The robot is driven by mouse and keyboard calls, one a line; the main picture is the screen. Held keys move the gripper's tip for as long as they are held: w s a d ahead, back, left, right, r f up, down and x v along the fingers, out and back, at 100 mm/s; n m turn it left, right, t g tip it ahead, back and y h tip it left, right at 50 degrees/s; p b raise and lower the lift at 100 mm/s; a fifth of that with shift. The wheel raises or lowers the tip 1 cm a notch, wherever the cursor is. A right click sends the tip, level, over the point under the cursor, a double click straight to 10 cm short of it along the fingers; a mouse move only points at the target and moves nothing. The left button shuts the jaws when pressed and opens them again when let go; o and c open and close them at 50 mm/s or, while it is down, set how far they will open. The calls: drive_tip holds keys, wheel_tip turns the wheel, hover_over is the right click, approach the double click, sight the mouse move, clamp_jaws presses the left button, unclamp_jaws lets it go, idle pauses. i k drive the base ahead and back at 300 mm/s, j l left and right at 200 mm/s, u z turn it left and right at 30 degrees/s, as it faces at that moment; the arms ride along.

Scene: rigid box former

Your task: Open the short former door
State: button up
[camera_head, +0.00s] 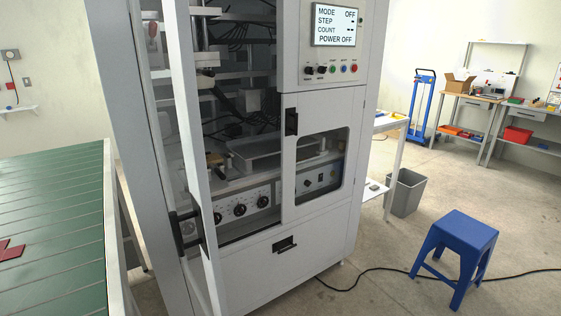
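The former is a tall light-grey cabinet in the middle of the head view. Its short door (318,112) is on the right half of the front, below the control panel. It looks shut and has a rounded window showing equipment inside. A black handle (291,122) sits at its upper left edge. A tall narrow door (198,130) on the left stands swung out toward me, with a black handle (186,229) low on it. The cabinet's left bay is exposed. My gripper is not in view.
The control panel screen (336,24) reads POWER OFF. A lower panel (262,270) has a black pull. A green conveyor (55,220) runs along the left. A blue stool (457,245), a grey bin (406,192) and a black floor cable (385,271) are at the right. Floor between is clear.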

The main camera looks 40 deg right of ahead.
sight(307, 112)
drive_tip(key=i+l+z, duration=0.95)
drive_tip(key=i, duration=0.35)
drive_tip(key=l, duration=0.1)
